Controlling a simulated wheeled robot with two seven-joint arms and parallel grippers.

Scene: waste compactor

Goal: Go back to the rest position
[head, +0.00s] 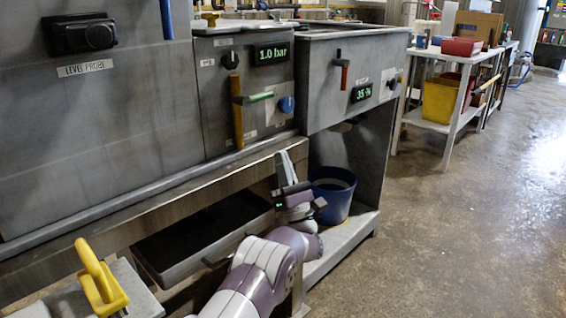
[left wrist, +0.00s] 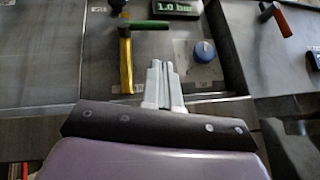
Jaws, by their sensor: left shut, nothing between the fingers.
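My left gripper (head: 288,168) is in front of the machine's lower rail in the head view, fingers pointing up. It is shut and empty. In the left wrist view its two pale fingers (left wrist: 163,82) lie side by side, below the panel. A yellow lever with a green handle (head: 250,102) hangs on the panel above the gripper, apart from it; it also shows in the left wrist view (left wrist: 126,60). A blue knob (head: 287,104) is to the right of the lever. My right gripper does not show in either view.
The display (head: 272,54) reads 1.0 bar. A blue bucket (head: 333,193) stands on the low shelf just right of my left gripper. A dark tray (head: 200,240) is under the machine. A yellow-handled thing (head: 100,280) is at lower left. The floor (head: 460,230) at right is clear.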

